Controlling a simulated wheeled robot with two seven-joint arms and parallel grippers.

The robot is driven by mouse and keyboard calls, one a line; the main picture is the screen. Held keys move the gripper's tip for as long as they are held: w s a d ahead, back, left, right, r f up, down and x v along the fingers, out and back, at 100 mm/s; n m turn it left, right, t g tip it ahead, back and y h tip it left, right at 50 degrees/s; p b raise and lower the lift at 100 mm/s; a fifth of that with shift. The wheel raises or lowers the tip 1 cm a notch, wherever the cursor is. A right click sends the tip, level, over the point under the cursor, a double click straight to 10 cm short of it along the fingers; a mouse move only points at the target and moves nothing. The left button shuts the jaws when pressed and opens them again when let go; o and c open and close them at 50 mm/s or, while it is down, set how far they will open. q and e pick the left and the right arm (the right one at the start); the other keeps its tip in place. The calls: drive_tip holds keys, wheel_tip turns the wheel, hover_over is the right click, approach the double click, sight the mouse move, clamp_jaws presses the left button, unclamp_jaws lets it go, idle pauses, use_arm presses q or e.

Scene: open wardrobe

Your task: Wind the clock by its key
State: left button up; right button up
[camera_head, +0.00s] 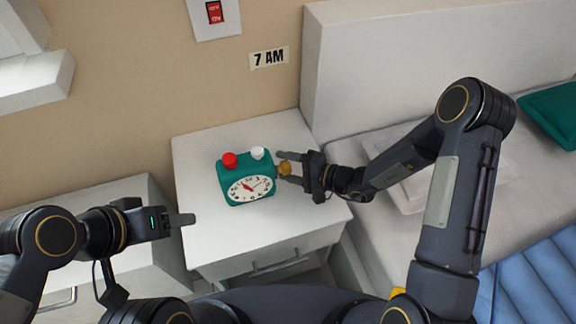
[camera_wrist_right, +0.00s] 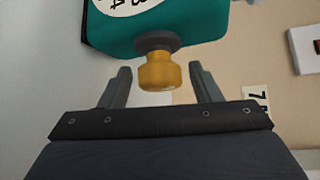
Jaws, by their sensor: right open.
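A teal alarm clock (camera_head: 246,178) with a white dial stands on the white nightstand (camera_head: 195,222), with a red button (camera_head: 229,160) and a white button (camera_head: 257,153) on top. Its golden key (camera_head: 284,168) sticks out of the right side. My right gripper (camera_head: 283,168) is open, its fingers on either side of the key. In the right wrist view the key (camera_wrist_right: 158,72) sits between the fingers (camera_wrist_right: 160,85), with gaps on both sides. My left gripper (camera_head: 187,219) is at the nightstand's left edge, away from the clock; its finger opening cannot be made out.
A bed (camera_head: 440,160) with a blue blanket (camera_head: 535,275) and green pillow (camera_head: 553,112) lies to the right. A "7 AM" sign (camera_head: 269,57) and a red switch (camera_head: 214,12) are on the wall. The nightstand's front is clear.

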drive_tip(key=c, duration=1)
drive_tip(key=m+g+h+p, duration=0.2)
drive_tip(key=shift+r+p, duration=0.2)
drive_tip(key=shift+p, duration=0.2)
drive_tip(key=shift+m+g+h+p, duration=0.35)
drive_tip(key=shift+g+p, duration=0.35)
drive_tip(key=shift+p, duration=0.45)
drive_tip(key=shift+f+m+g+h+p, duration=0.25)
drive_tip(key=shift+m+g+p, duration=0.2)
drive_tip(key=shift+p, duration=0.35)
drive_tip(key=o, duration=1)
